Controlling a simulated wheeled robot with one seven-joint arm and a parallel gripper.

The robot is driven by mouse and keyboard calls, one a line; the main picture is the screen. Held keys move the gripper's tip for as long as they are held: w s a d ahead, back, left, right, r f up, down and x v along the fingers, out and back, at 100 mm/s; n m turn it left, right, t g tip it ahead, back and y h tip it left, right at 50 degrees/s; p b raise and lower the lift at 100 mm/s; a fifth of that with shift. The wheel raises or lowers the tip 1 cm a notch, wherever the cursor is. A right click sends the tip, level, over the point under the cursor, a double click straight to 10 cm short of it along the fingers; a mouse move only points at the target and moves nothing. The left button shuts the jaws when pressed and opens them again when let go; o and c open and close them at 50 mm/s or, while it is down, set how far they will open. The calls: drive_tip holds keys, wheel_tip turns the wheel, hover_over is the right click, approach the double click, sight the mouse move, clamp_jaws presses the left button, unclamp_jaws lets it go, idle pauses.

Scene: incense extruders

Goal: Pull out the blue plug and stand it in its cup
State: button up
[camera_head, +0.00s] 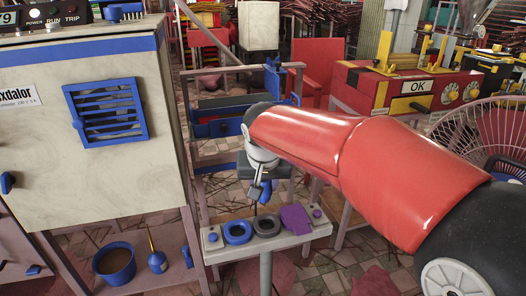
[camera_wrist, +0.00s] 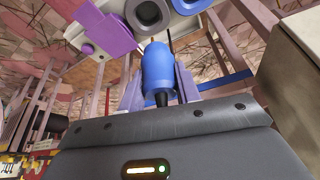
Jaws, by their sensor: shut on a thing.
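My gripper (camera_head: 259,186) hangs above the small white stand, pointing down, with its lilac-blue fingers beside the blue plug (camera_wrist: 158,68) in the wrist view. It is shut on the plug, which has a rounded blue body and a dark narrow part towards my palm. In the head view a little of the blue plug (camera_head: 267,191) shows at the gripper's end. The blue cup (camera_head: 237,232) is a round ring on the stand, left of the grey cup. It is cut by the top edge in the wrist view (camera_wrist: 190,4). The plug appears apart from the cup.
The stand (camera_head: 212,249) also carries a grey cup (camera_head: 267,226), a purple square piece (camera_head: 295,219) and small knobs at its ends. A white cabinet (camera_head: 100,170) stands left. A blue bowl (camera_head: 114,263) and blue bottle (camera_head: 157,261) sit below it.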

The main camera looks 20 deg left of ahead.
drive_tip(key=shift+d+f, duration=0.45)
drive_tip(key=shift+f, duration=0.25)
drive_tip(key=shift+f+b, duration=2.05)
drive_tip(key=shift+f, duration=0.65)
drive_tip(key=shift+f+b, duration=1.2)
drive_tip(key=shift+f, duration=0.25)
drive_tip(key=o, duration=1.1)
drive_tip(key=shift+c, duration=0.2)
